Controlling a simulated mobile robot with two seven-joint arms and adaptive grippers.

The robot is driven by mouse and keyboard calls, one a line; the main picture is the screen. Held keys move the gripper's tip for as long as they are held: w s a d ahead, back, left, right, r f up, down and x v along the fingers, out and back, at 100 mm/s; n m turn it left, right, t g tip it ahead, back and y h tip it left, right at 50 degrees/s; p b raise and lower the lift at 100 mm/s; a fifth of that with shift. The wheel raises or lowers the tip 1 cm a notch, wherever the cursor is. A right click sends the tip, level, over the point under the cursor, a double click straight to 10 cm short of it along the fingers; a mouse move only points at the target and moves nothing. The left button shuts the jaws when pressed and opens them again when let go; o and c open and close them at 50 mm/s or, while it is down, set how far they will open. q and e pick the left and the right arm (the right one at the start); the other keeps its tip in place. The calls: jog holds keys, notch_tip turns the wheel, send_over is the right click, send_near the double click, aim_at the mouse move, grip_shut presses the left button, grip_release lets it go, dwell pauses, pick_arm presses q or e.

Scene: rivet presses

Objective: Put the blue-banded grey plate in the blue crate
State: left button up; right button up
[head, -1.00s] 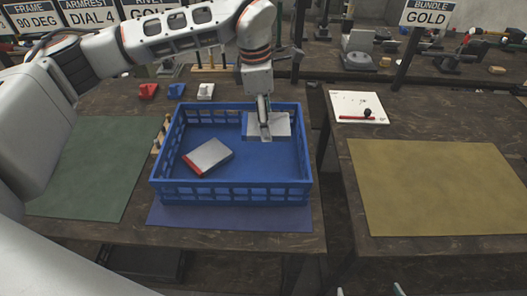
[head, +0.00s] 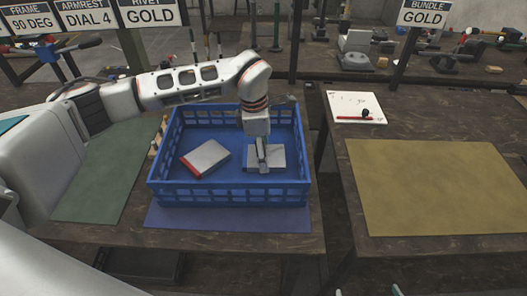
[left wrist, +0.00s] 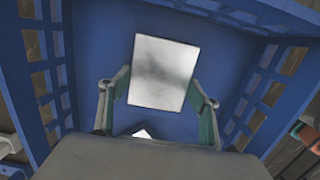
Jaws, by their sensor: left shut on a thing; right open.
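A grey plate (head: 282,160) is in the right part of the blue crate (head: 230,195) in the head view, its blue band not distinguishable. My left gripper (head: 262,160) is shut on it from above. The plate (left wrist: 163,70) lies between the fingers of my left gripper (left wrist: 160,85) in the left wrist view, over the blue crate floor. I cannot tell whether it touches the floor. A grey plate with a red band (head: 206,157) lies tilted in the left part of the crate. My right gripper (head: 369,291) barely shows at the bottom edge, open.
The crate stands on a blue mat (head: 225,219). A green mat (head: 100,185) lies left and a yellow mat (head: 435,190) lies right on another table, both clear. A white board (head: 355,103) with a small black and red thing lies behind the yellow mat.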

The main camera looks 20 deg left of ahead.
pick_arm(q)
jog(key=o, duration=1.7)
jog(key=shift+f, duration=0.1)
jog(key=r, duration=0.4)
jog(key=a+r, duration=0.1)
jog(key=r, duration=0.7)
jog(key=shift+s+a+r, duration=0.1)
jog(key=shift+s+a, duration=0.1)
jog(key=shift+s, duration=0.05)
